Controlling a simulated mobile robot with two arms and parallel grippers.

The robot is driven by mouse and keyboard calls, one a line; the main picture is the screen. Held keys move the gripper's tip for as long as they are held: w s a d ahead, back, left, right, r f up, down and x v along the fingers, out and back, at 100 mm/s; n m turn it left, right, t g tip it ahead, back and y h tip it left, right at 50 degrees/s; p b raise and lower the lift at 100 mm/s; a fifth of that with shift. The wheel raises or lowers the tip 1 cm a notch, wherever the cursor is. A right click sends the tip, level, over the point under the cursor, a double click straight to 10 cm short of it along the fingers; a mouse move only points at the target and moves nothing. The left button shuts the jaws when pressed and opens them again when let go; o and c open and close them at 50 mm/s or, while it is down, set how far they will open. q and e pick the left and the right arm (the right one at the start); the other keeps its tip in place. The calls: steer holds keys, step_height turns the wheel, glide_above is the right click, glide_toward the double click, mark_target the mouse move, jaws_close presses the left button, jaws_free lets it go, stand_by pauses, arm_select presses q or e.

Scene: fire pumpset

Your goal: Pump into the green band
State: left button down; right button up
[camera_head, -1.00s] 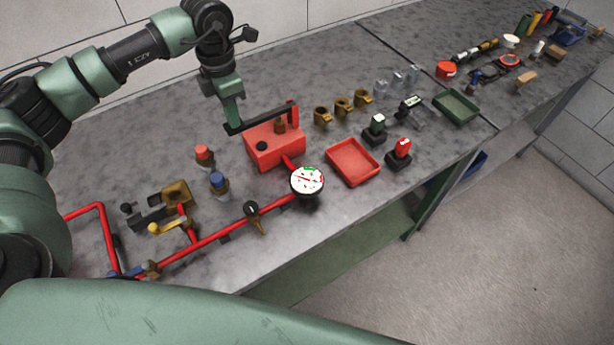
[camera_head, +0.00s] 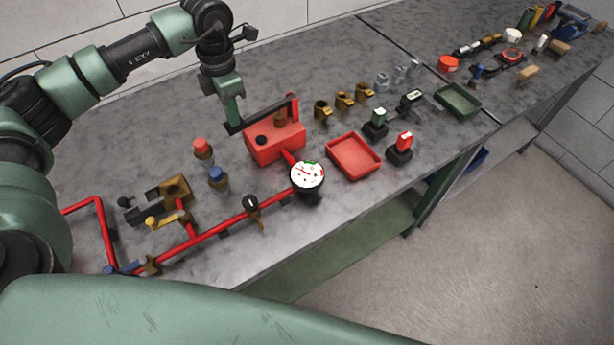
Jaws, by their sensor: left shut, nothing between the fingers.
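The red pump box (camera_head: 276,146) stands on the grey bench. Its dark lever bar (camera_head: 262,120) slants across above the box, with a red upright (camera_head: 294,108) at its right end. My left gripper (camera_head: 233,124) is shut and points down at the left end of the bar; I cannot tell whether it touches it. The round gauge (camera_head: 307,175) in front of the box has a white face, a red needle and a green band near the top. The needle points to the upper left; its exact reading is too small to tell. My right gripper is not in view.
A red pipe (camera_head: 222,234) with a black-topped valve (camera_head: 251,203) runs left from the gauge. Red-capped (camera_head: 202,150) and blue-capped (camera_head: 217,178) fittings stand left of the box. A red tray (camera_head: 353,157) and brass couplings (camera_head: 342,101) lie to its right.

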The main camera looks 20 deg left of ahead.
arm_select(q)
steer(key=shift+f+b, duration=1.35)
steer(key=shift+f, duration=0.65)
steer(key=shift+r+p, duration=1.95)
steer(key=shift+r, duration=1.05)
steer(key=shift+f, duration=0.1)
steer(key=shift+f+b, duration=2.3)
steer(key=shift+f, duration=0.65)
steer(key=shift+r+p, duration=0.95)
steer(key=shift+r, duration=0.5)
steer(key=shift+r+p, duration=0.95)
steer(key=shift+r, duration=0.7)
